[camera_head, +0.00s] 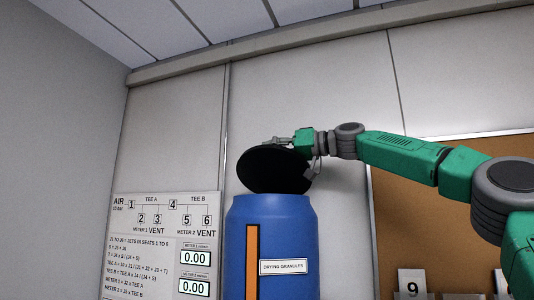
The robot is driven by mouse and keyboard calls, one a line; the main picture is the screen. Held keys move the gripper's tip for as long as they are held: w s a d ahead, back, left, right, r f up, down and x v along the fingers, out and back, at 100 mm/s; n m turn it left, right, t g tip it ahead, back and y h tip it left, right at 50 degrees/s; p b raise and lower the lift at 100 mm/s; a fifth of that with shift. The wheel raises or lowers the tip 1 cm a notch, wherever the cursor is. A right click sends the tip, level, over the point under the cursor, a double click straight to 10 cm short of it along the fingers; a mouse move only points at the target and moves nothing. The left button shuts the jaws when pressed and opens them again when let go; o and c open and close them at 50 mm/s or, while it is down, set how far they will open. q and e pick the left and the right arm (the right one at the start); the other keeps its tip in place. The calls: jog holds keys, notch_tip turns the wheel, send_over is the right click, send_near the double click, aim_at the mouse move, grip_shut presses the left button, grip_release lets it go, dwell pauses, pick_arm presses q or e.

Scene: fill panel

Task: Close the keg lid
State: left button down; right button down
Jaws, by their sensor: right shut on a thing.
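The blue keg (272,240) stands upright in the lower middle of the head view, with a "DRYING GRANULES" label and an orange vertical strip on its front. Its black round lid (270,172) is raised and tilted above the keg's top, so the keg is open. My right gripper (285,141) is at the lid's upper right edge and is shut on the lid. Its arm reaches in from the right. The fingers are small and partly merge with the lid's edge. My left gripper is out of view.
A white panel (150,228) with air diagrams and two meters reading 0.00 stands left of the keg. The space directly above the lid is clear.

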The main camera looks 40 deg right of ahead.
jog(key=shift+s+d+r, duration=0.1)
jog(key=shift+d+r, duration=0.05)
jog(key=c, duration=1.7)
grip_release()
jog(key=shift+o, duration=0.5)
jog(key=shift+s+d, duration=0.25)
jog(key=shift+s, duration=0.1)
jog(key=shift+w+d, duration=0.1)
jog(key=shift+d, duration=0.05)
jog(key=s, duration=0.2)
jog(key=shift+s+d, duration=0.25)
jog(key=shift+s, duration=0.15)
jog(key=v, duration=0.9)
jog(key=shift+d+f, duration=0.2)
jog(key=shift+d, duration=0.25)
jog(key=shift+a, duration=0.15)
